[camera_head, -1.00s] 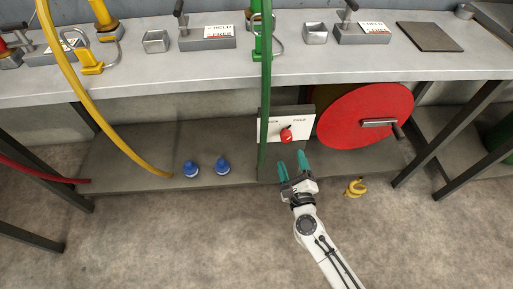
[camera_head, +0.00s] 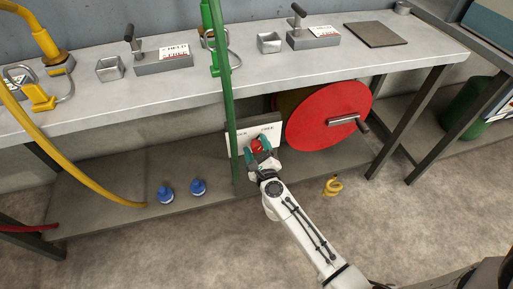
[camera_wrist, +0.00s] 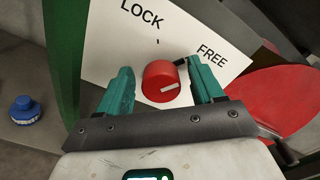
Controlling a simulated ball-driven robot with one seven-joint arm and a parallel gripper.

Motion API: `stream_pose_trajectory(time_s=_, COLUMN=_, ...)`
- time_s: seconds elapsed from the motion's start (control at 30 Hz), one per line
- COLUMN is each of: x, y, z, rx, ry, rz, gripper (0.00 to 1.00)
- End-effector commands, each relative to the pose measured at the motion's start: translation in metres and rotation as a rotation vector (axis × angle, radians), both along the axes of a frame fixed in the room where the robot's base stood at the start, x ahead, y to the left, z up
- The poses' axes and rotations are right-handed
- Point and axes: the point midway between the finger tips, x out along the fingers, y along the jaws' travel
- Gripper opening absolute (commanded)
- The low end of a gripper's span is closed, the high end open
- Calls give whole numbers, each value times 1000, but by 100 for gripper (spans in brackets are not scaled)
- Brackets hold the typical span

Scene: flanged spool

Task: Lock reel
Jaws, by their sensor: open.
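The red reel (camera_head: 328,115) with a crank handle (camera_head: 344,120) stands on the lower shelf under the bench. Left of it is a white panel (camera_head: 271,131) marked LOCK and FREE. My gripper (camera_wrist: 163,88) is open, with one teal finger on each side of the knob. I cannot tell whether the fingers touch it. In the head view my gripper (camera_head: 262,154) partly covers the knob (camera_head: 257,145).
A green hose (camera_head: 229,120) hangs just left of the panel. Two blue caps (camera_head: 198,187) stand on the lower shelf to the left. A yellow coiled item (camera_head: 333,186) lies on the floor. A table leg (camera_head: 400,125) is right of the reel.

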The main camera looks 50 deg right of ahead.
Motion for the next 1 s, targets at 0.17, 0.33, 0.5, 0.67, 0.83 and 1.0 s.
stream_pose_trajectory(time_s=0.17, x=1, y=-1, z=0, rx=0, ry=0, rz=0, gripper=67)
stream_pose_trajectory(time_s=0.33, x=1, y=0, z=0, rx=0, ry=0, rz=0, gripper=59)
stream_pose_trajectory(time_s=0.5, x=0, y=0, z=0, rx=0, ry=0, rz=0, gripper=43)
stream_pose_trajectory(time_s=0.67, x=1, y=0, z=0, rx=0, ry=0, rz=0, gripper=27)
stream_pose_trajectory(time_s=0.83, x=1, y=0, z=0, rx=0, ry=1, rz=1, gripper=13)
stream_pose_trajectory(time_s=1.0, x=1, y=0, z=0, rx=-1, ry=0, rz=1, gripper=13)
